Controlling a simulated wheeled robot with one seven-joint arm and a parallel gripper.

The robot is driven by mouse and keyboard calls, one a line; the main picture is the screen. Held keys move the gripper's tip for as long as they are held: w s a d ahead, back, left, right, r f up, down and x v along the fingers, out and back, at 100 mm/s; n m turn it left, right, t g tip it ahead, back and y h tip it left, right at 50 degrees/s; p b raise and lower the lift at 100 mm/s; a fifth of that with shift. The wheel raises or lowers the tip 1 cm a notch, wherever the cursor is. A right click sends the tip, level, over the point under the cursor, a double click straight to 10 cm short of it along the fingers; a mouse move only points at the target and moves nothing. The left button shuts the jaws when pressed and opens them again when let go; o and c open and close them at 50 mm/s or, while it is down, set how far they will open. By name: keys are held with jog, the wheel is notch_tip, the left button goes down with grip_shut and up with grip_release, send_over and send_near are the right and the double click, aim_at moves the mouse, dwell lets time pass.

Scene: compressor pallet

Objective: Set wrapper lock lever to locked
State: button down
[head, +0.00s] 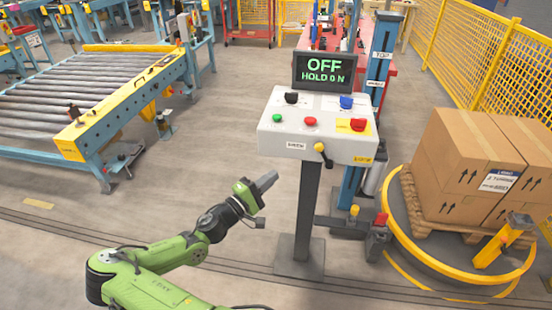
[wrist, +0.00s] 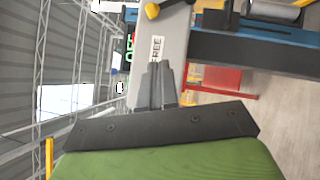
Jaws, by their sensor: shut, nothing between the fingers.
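The lever (head: 320,148) is on the lower front edge of the grey control box (head: 275,135), with a yellow part and a short dark part below it. A white label sits to its left and a yellow label to its right. In the wrist view the white label reads FREE, and a yellow part of the lever (wrist: 152,10) shows at the top edge. My gripper (head: 268,180) is shut and empty, below and left of the lever and apart from it. It also shows in the wrist view (wrist: 158,75), pointing toward the box's underside.
The box carries a screen (head: 325,70) reading OFF, HOLD 0 N, and several knobs and buttons. Its post (head: 305,210) stands right of my arm. A turntable (head: 400,245) with boxes (head: 470,165) is on the right.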

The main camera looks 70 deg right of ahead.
jog(key=shift+w, duration=0.15)
jog(key=b, duration=0.1)
send_near(323, 156)
jog(key=w+d+r, duration=0.1)
jog(key=w+d, duration=0.3)
jog(key=w, duration=0.1)
jog(key=s, duration=0.1)
jog(key=s+d+r, duration=0.1)
jog(key=s+d, duration=0.1)
jog(key=s, duration=0.1)
jog(key=shift+r+b, duration=0.3)
jog(key=shift+r, duration=0.1)
jog(key=shift+r, duration=0.15)
